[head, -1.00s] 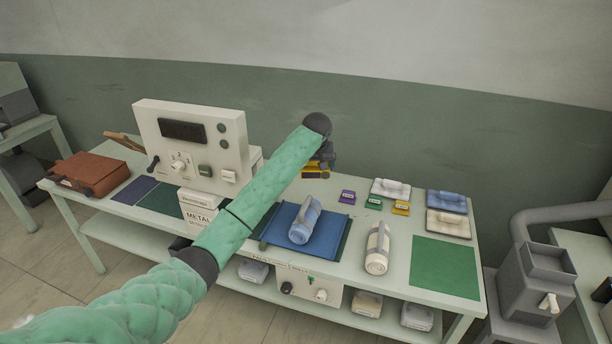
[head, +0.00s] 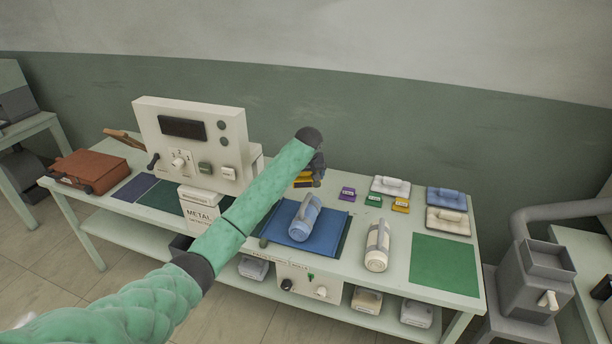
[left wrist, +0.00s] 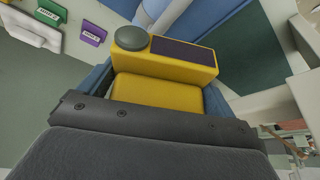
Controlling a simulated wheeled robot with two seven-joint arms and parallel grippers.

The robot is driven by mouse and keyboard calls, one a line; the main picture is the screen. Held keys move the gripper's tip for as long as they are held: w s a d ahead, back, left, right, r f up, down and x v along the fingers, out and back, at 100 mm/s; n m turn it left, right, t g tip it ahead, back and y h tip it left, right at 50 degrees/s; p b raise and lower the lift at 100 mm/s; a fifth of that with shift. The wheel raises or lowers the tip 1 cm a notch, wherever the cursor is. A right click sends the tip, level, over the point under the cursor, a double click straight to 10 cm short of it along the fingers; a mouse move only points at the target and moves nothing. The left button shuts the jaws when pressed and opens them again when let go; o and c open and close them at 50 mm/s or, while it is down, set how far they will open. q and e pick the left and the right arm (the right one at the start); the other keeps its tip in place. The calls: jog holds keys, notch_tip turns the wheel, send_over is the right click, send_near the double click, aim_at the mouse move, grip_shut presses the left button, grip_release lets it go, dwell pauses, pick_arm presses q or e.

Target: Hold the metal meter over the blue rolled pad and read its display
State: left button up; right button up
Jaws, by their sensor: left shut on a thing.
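My left gripper (head: 309,180) is shut on a yellow meter (head: 302,181), just beyond the far edge of the blue mat in the head view. In the left wrist view the meter (left wrist: 165,62) has a round grey-green disc and a dark display panel (left wrist: 183,51). No reading can be made out on the panel. The blue rolled pad (head: 304,222) lies on the blue mat (head: 328,238), nearer to me than the gripper and apart from it. The forearm passes left of the pad. My right gripper is out of view.
A large cream console (head: 190,143) and a brown case (head: 88,170) stand at left. A cream roll (head: 377,247), small coloured tags (head: 374,201), folded pads (head: 447,199) and a green mat (head: 445,264) lie at right. A grey machine (head: 537,285) stands beside the table.

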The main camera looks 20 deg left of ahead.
pick_arm(q)
jog(key=shift+r, duration=0.1)
jog(key=shift+r+p, duration=0.1)
jog(key=shift+p, duration=0.35)
jog(key=shift+f+b, duration=0.45)
jog(key=shift+f, duration=2.2)
